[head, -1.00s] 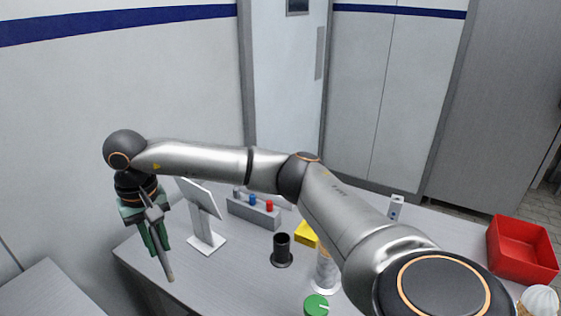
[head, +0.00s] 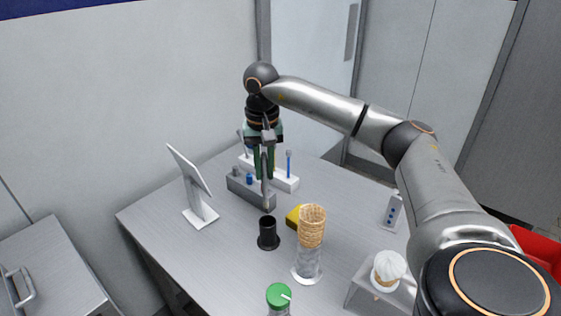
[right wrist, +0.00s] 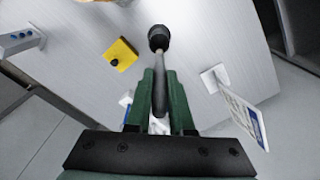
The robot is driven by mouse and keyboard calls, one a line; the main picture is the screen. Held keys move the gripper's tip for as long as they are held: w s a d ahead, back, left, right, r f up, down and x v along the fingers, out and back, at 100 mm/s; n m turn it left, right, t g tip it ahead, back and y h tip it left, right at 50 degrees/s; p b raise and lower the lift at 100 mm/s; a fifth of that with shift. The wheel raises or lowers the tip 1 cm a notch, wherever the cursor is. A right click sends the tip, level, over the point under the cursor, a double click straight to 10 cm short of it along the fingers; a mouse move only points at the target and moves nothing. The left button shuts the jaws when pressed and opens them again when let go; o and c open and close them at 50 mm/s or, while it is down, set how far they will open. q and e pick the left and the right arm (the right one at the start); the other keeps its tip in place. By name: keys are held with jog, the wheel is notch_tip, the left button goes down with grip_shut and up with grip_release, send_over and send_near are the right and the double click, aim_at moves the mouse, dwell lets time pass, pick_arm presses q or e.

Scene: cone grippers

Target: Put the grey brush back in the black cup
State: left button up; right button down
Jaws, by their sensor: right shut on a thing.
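My right gripper (head: 264,172) is shut on the grey brush (head: 267,192) and holds it upright, pointing down. The black cup (head: 268,236) stands on the table just under the brush's lower end. In the right wrist view, the brush (right wrist: 160,95) runs from between the green fingers (right wrist: 160,78) to the black cup (right wrist: 157,36), and its far end overlaps the cup. I cannot tell whether that end is above the rim or just inside. My left gripper is not in view.
A grey block with coloured knobs (head: 252,193) and a white toothbrush holder (head: 285,183) stand behind the cup. A tablet stand (head: 202,214) is to the left. A yellow block (head: 295,216), a cone holder (head: 308,262) and a green-lidded jar (head: 278,296) are close by.

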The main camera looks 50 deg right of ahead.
jog(key=shift+s+d, duration=0.15)
dwell(0.3)
jog(key=shift+r, duration=0.1)
jog(key=shift+f+b, duration=0.75)
jog(key=shift+f, duration=1.45)
